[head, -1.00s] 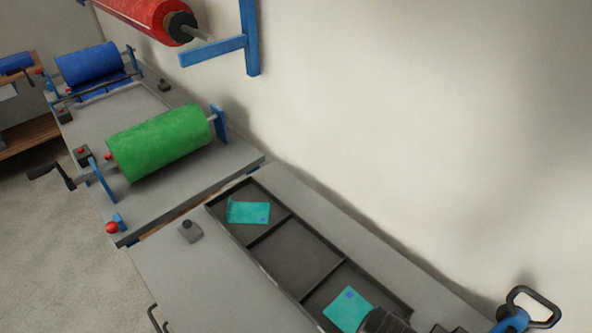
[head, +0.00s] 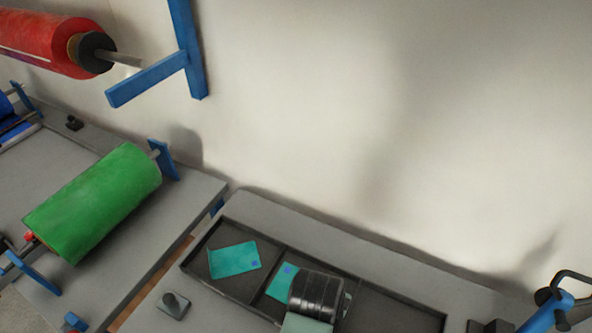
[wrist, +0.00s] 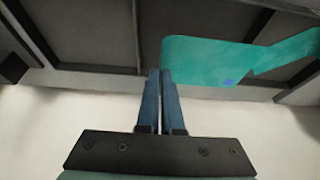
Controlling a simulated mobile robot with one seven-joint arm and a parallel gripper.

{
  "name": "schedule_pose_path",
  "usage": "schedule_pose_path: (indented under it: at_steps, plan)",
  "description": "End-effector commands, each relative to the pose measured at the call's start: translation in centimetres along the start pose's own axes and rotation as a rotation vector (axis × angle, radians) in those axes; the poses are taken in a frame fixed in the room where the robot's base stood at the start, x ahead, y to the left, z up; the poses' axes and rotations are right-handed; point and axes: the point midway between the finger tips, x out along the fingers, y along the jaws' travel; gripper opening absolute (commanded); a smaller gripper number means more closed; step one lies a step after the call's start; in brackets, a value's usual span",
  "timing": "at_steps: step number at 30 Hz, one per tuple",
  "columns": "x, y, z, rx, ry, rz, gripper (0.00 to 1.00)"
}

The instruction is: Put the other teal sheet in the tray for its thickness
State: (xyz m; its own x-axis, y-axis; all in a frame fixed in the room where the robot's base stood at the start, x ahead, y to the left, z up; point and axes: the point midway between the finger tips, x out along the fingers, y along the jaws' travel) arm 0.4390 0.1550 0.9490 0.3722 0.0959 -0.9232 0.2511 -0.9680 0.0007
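One teal sheet (head: 232,260) with a small blue square lies in the left compartment of the dark tray (head: 402,296). My gripper (wrist: 160,72) is shut on the edge of the other teal sheet (wrist: 200,62), which also has a blue square. In the head view this held sheet (head: 279,283) shows on the left of my dark wrist, with a sliver on its right, over the middle compartment. In the wrist view it hides part of a divider, so it seems to be above the tray. My fingertips are hidden in the head view.
The tray's right compartment looks empty. A small grey block with a dark knob (head: 173,304) sits left of the tray. A green roll (head: 95,203) stands on the left bench, and a red roll (head: 45,42) hangs above it. The wall is close behind.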

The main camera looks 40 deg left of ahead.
Motion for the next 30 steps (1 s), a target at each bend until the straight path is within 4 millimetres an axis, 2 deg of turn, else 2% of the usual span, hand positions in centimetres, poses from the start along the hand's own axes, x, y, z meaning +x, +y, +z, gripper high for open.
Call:
schedule_pose_path:
  at_steps: [7,19,30]
  plan:
    - [4.1,0.1,1.9,0.001,-0.007,0.001,0.0]
    - [8.5,0.0,3.7,-0.001,-0.004,0.0,0.0]
    - [9.1,0.0,3.9,0.0,-0.001,0.0,0.0]
